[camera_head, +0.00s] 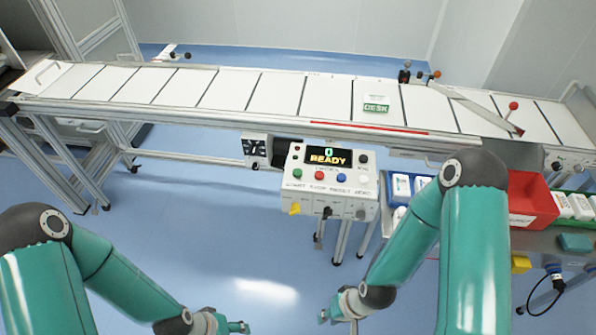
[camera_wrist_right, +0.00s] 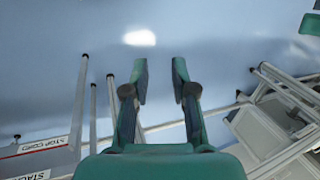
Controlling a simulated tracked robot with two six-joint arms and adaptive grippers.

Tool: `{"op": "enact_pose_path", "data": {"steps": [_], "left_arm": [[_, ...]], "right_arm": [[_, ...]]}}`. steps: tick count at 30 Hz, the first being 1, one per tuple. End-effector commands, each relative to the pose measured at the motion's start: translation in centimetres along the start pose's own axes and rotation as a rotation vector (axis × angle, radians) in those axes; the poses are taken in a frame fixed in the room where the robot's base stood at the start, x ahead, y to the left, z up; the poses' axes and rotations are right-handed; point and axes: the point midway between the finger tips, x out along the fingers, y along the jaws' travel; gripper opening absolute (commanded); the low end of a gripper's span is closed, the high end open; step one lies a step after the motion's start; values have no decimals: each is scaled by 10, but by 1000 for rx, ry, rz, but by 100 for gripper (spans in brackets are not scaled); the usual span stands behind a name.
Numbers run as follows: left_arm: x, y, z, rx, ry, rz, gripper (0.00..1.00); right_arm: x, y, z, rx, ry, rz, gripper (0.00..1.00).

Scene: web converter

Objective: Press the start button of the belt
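A green button (camera_head: 297,173) is leftmost in the button row, above a label that appears to read START. A red button (camera_head: 319,175) and a blue button (camera_head: 341,178) sit to its right. My right gripper (camera_head: 325,315) is below the box, apart from it; the right wrist view shows its fingers (camera_wrist_right: 160,75) spread and empty. My left gripper (camera_head: 240,327) is at the bottom edge, partly cut off; its opening is unclear.
A yellow knob (camera_head: 294,209) and a black knob (camera_head: 327,212) stick out of the box's lower front. A red bin (camera_head: 530,200) and white packs stand on the right. A green-and-white pack (camera_head: 376,104) lies on the belt. Floor between my arms is clear.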

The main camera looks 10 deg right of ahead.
Motion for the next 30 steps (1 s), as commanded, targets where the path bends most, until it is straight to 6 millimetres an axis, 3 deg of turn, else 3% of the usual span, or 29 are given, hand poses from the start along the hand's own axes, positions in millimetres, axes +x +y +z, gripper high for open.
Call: {"op": "enact_pose_path", "data": {"steps": [1, 4, 30], "left_arm": [[0, 0, 0, 0, 0, 0, 57], [0, 0, 0, 0, 0, 0, 57], [0, 0, 0, 0, 0, 0, 57]], "right_arm": [[0, 0, 0, 0, 0, 0, 13], [0, 0, 0, 0, 0, 0, 0], [0, 0, 0, 0, 0, 0, 0]]}}
